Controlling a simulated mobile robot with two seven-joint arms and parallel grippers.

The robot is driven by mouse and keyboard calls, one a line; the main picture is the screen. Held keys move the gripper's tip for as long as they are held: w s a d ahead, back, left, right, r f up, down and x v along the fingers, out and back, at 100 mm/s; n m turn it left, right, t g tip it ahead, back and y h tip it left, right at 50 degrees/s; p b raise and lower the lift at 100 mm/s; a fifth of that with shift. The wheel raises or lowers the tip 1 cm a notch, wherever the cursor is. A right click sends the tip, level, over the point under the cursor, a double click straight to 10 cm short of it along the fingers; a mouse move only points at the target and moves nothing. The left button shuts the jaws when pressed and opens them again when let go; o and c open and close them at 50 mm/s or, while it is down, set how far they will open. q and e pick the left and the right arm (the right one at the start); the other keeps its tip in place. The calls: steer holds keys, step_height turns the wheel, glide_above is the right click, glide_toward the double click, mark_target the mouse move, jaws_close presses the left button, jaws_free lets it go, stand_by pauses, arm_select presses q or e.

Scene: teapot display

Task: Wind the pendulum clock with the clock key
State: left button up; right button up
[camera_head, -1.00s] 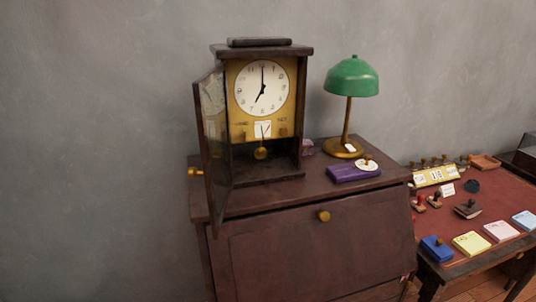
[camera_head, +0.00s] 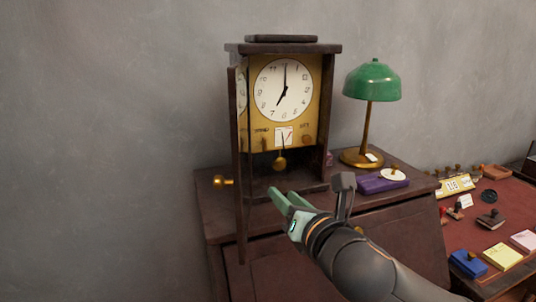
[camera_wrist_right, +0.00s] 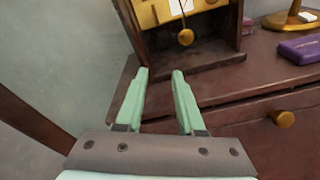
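The pendulum clock (camera_head: 283,90) stands on a dark wooden cabinet, with a white dial, a gold face plate and a brass pendulum (camera_head: 280,163). Its glazed door (camera_head: 240,170) is swung open at the left and looks nearly edge-on. My right gripper (camera_head: 281,193) is in front of the clock's lower opening, apart from it. In the right wrist view the right gripper (camera_wrist_right: 160,74) has its two green fingers apart with nothing between them, below the pendulum (camera_wrist_right: 185,38). I cannot make out a clock key. My left gripper is out of view.
A brass knob-like piece (camera_head: 222,181) shows left of the door; I cannot tell what it is. On the cabinet top (camera_head: 345,195), right of the clock, are a green lamp (camera_head: 371,82) and a purple box (camera_head: 383,181). A desk (camera_head: 478,222) with stamps and notepads is at the right.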

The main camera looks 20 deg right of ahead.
mark_target(265, 139)
step_height(265, 139, up, 6)
steer(key=n+t, duration=0.2)
steer(key=n, duration=0.2)
steer(key=w, duration=1.3)
steer(key=shift+d, duration=0.15)
steer(key=shift+c, duration=0.2)
jaws_close()
